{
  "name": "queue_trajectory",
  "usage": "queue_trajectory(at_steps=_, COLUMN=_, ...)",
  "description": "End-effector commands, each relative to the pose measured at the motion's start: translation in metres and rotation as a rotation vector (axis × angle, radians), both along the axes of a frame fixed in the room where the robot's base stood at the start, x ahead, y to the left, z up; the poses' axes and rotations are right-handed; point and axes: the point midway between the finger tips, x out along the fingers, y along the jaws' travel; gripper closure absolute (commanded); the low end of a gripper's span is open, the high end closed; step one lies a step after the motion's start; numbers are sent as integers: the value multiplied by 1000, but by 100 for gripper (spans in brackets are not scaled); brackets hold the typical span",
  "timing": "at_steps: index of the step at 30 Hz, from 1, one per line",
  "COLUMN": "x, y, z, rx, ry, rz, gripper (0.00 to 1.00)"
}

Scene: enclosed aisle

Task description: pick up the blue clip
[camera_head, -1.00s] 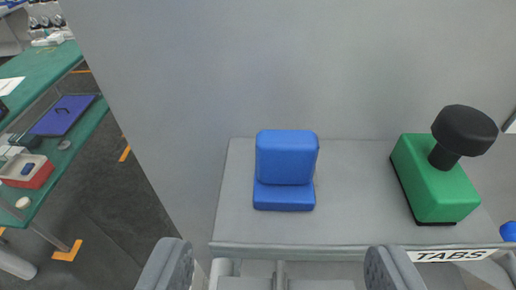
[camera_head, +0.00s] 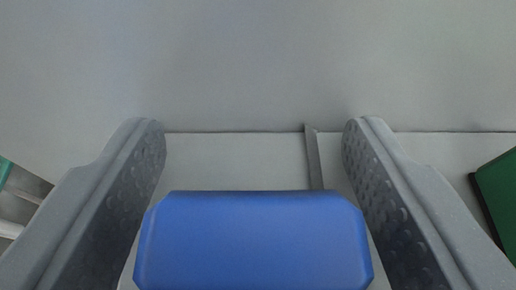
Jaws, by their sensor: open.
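The blue clip (camera_head: 252,240) fills the lower middle of the view, close to the camera. Its lower part is cut off by the bottom edge. My gripper (camera_head: 256,135) is open, with one grey ridged finger on the left and one on the right. The clip sits between the two fingers. The left finger looks very near its left side; I cannot tell whether either finger touches it.
The grey shelf (camera_head: 235,160) shows behind the clip and meets a plain grey back wall (camera_head: 260,65). A thin dark strip (camera_head: 313,155) lies on the shelf, inside the right finger. A green block (camera_head: 498,195) stands at the right edge. A green surface shows at far left.

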Motion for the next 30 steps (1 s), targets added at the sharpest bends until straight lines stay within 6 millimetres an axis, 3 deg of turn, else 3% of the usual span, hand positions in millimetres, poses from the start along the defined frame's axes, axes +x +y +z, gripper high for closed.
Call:
queue_trajectory(at_steps=7, x=2, y=0, z=-1, rx=0, ry=0, rz=0, gripper=42)
queue_trajectory(at_steps=12, x=2, y=0, z=-1, rx=0, ry=0, rz=0, gripper=87)
queue_trajectory(at_steps=30, x=2, y=0, z=8, rx=1, ry=1, rz=1, gripper=87)
